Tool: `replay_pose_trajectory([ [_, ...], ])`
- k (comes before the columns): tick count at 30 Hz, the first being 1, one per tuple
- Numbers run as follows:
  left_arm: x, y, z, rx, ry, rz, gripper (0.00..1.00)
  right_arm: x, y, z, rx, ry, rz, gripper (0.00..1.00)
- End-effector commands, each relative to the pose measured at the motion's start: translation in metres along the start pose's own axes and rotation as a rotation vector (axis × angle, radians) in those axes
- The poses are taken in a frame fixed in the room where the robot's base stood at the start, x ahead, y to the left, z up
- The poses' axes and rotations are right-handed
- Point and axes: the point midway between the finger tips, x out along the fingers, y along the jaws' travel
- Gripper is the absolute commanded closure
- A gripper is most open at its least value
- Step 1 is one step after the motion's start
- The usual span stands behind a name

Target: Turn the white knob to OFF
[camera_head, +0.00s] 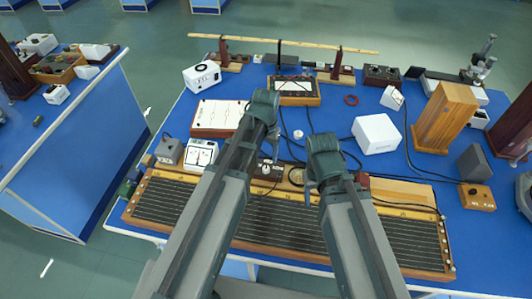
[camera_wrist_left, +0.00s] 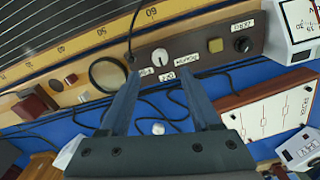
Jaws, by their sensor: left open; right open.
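The white knob (camera_wrist_left: 160,57) sits on a brown panel (camera_wrist_left: 211,47) in the left wrist view, with small white labels around it. Its pointer direction is too small to read surely. In the head view the knob (camera_head: 266,168) shows small beside my left arm. My left gripper (camera_wrist_left: 160,76) is open and empty, its two blue-grey fingers apart just short of the knob, one to each side. In the head view the left gripper (camera_head: 271,133) is mostly hidden by its arm. My right gripper (camera_head: 312,183) hangs to the right of the panel, its fingers barely visible.
On the panel are a black knob (camera_wrist_left: 243,24) and a yellowish square button (camera_wrist_left: 215,45). A round lens-like ring (camera_wrist_left: 107,75) lies left of it. The long wired board with a scale (camera_head: 160,205) runs along the front. Black cables cross the blue table. A white box (camera_head: 376,134) stands right.

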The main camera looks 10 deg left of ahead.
Motion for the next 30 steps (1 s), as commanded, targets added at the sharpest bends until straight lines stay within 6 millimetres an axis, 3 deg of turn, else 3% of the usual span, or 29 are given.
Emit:
replay_pose_trajectory([
  [1,-0.017,0.0,0.0,0.0,0.0,0.0,0.36,-0.017,0.002,0.001,0.0,0.0,0.0,0.42],
  [6,-0.043,0.0,0.0,0.0,0.0,0.0,0.36,-0.043,0.004,0.003,-0.002,0.0,0.0,0.42],
  [13,-0.067,0.0,0.0,0.0,0.0,0.0,0.36,-0.067,0.006,0.004,0.0,0.0,0.0,0.42],
  [25,-0.067,0.001,0.001,0.001,-0.001,0.0,0.36,-0.067,0.006,0.004,0.001,0.0,-0.001,0.42],
  [28,-0.056,0.017,0.02,0.019,-0.009,-0.01,0.36,-0.056,0.005,0.003,0.001,0.0,0.0,0.42],
  [30,-0.043,0.037,0.045,0.043,-0.02,-0.028,0.36,-0.043,0.004,0.003,0.0,0.0,0.0,0.42],
])
